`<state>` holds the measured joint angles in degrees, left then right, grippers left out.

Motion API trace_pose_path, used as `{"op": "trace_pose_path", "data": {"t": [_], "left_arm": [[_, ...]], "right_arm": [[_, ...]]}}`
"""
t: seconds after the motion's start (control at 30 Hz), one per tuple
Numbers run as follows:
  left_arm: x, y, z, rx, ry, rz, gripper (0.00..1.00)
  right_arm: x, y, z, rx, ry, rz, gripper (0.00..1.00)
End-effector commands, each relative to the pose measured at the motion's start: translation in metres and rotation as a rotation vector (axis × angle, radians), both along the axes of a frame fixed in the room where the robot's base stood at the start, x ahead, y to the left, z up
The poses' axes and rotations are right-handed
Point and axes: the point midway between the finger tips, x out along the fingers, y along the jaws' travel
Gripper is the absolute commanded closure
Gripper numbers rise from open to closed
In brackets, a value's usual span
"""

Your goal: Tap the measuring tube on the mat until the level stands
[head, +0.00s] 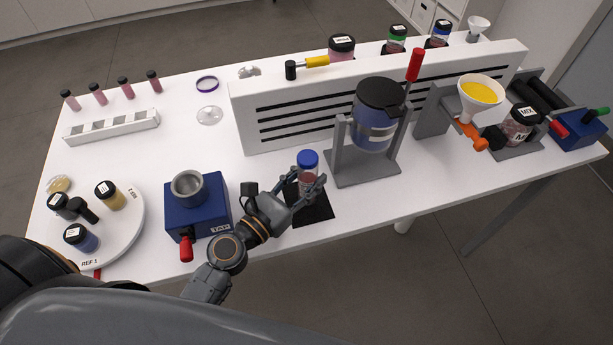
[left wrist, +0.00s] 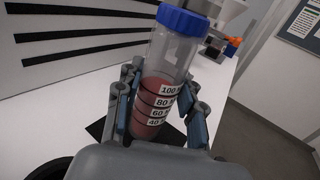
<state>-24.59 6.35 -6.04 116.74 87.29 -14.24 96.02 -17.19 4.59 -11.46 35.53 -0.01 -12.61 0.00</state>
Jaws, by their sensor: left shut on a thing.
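The measuring tube (head: 308,175) is clear with a blue cap and stands about upright over the black mat (head: 317,209). In the left wrist view the tube (left wrist: 172,62) holds dark red powder up to about the 100 mark, and its surface looks slanted. My left gripper (head: 308,189) is shut on the tube, with a finger on each side, also seen in the left wrist view (left wrist: 168,105). The tube's foot is hidden by the gripper, so I cannot tell whether it touches the mat. My right gripper is not in view.
A blue TAP device (head: 197,216) with a metal cup stands left of the mat. A grey stand (head: 363,168) with a blue container is close at right. A white slotted panel (head: 290,118) stands behind. A white turntable (head: 125,225) with jars is at left.

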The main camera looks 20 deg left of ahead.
Motion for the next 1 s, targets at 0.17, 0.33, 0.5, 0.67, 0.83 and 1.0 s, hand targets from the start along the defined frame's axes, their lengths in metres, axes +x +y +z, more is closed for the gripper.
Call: {"op": "trace_pose_path", "data": {"t": [0.17, 0.33, 0.5, 0.67, 0.83, 1.0], "left_arm": [[0.000, 0.000, 0.000, 0.001, -0.001, 0.000, 0.54], [0.000, 0.000, 0.000, 0.001, -0.001, 0.000, 0.54], [0.000, 0.000, -0.002, 0.001, 0.000, 0.000, 0.54], [0.000, 0.000, -0.013, 0.001, 0.000, 0.000, 0.54], [0.000, 0.000, -0.013, 0.001, 0.000, 0.000, 0.54], [0.000, 0.000, -0.013, 0.001, 0.000, 0.000, 0.74]], "right_arm": [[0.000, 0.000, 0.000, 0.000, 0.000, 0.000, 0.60], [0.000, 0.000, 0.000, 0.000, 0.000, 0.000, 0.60], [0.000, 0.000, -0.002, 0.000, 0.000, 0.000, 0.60], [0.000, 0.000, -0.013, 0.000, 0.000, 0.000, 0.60], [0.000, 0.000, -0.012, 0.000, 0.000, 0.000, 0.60], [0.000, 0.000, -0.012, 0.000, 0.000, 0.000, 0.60]]}}
